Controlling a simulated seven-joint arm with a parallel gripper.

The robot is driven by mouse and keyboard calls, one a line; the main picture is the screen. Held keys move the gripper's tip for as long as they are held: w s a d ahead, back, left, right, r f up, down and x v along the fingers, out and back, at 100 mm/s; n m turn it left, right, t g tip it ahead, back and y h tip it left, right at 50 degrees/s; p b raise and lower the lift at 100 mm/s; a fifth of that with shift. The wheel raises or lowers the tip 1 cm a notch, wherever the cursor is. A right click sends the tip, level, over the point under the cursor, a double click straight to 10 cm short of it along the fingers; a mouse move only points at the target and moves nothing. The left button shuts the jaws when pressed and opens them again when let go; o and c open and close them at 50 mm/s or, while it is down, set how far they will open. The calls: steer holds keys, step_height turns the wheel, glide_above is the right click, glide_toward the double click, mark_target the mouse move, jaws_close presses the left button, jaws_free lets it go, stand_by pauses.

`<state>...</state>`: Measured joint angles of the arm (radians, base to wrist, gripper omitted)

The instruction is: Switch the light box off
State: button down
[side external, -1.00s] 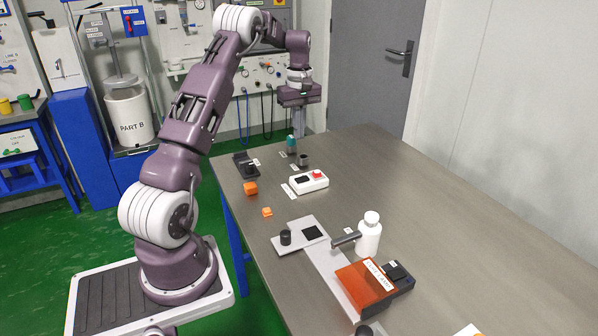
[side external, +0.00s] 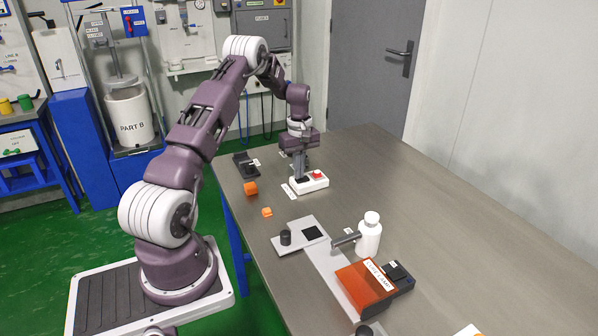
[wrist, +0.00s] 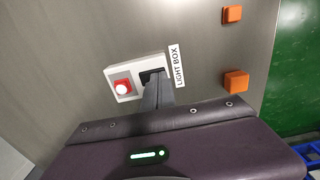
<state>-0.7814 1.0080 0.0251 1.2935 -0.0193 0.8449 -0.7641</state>
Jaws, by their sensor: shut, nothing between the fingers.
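The light box switch unit is a white box (side external: 316,184) on the table, with a red button (side external: 318,174) on its right part and a black rocker on its left part. In the wrist view the white box (wrist: 113,84) lies beside a label reading "LIGHT BOX" (wrist: 176,66), and its red button (wrist: 122,87) looks lit. My gripper (side external: 301,180) is shut and empty, pointing down with its tips at the black rocker (wrist: 152,74). The fingers hide part of the rocker. I cannot tell whether they press it or hover just above.
Two orange blocks (side external: 250,188) (side external: 267,212) lie left of the box. A black tray-like item (side external: 243,164) sits behind them. A grey plate (side external: 290,236), a white bottle (side external: 369,236) and an orange-covered unit (side external: 364,285) stand nearer the camera. The table's right side is clear.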

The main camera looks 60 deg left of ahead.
steer(key=shift+f, duration=0.3)
steer(key=shift+s+d+f, duration=0.1)
steer(key=shift+s+f, duration=0.05)
steer(key=shift+f, duration=0.05)
stand_by(0.3)
steer(key=shift+w+r, duration=0.2)
steer(key=shift+w, duration=0.7)
steer(key=shift+r, duration=0.1)
step_height(320, 180, up, 14)
